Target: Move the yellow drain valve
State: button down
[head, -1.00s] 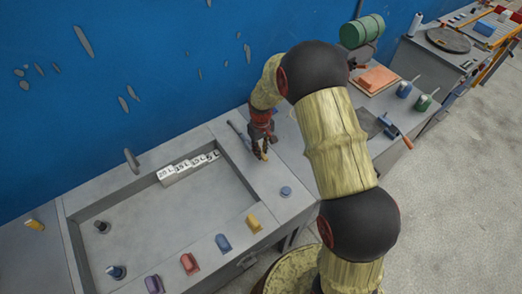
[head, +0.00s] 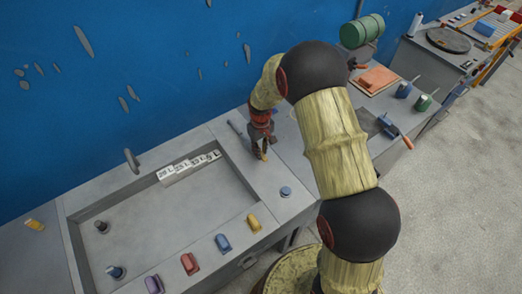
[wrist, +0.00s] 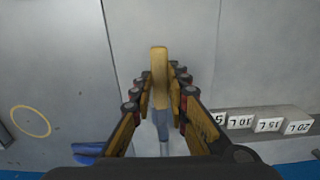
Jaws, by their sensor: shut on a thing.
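The yellow drain valve shows in the wrist view as an upright yellow handle (wrist: 159,72) between my fingertips, with a grey stem below it. My gripper (wrist: 160,92) is shut on this handle. In the head view my gripper (head: 261,152) points down at the grey bench top, just right of the sunken basin (head: 243,172). The valve is mostly hidden there by the fingers, and I cannot tell from it whether the valve touches the bench.
White litre labels (head: 188,166) line the basin's back edge. Purple, red, blue and yellow blocks (head: 254,222) sit on its front rim. A round blue knob (head: 286,191) lies right of my gripper. A yellow ring (wrist: 31,121) shows in the wrist view. The blue wall (head: 120,80) stands close behind.

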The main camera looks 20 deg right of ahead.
jog(key=a+m, duration=0.1)
jog(key=m, duration=0.1)
jog(key=a+m, duration=0.2)
jog(key=shift+s, duration=0.2)
jog(key=a+m, duration=0.1)
jog(key=m, duration=0.1)
jog(key=a+m, duration=0.2)
jog(key=shift+w+a, duration=0.1)
jog(key=shift+w, duration=0.3)
jog(key=a+m, duration=0.1)
jog(key=w+m, duration=0.1)
jog(key=m, duration=0.1)
jog(key=shift+a, duration=0.35)
jog(key=shift+w+a+m, duration=0.5)
jog(key=shift+w+m, duration=0.05)
jog(key=shift+m, duration=0.45)
jog(key=shift+w+a+m, duration=0.5)
jog(key=shift+w+m, duration=0.2)
jog(key=shift+m, duration=0.5)
jog(key=shift+w+a+m, duration=0.2)
jog(key=shift+w+m, duration=0.25)
jog(key=shift+m, duration=0.2)
jog(key=shift+w+a+m, duration=0.15)
jog(key=shift+w+m, duration=0.25)
jog(key=shift+m, duration=0.25)
jog(key=c, duration=1.7)
grip_release()
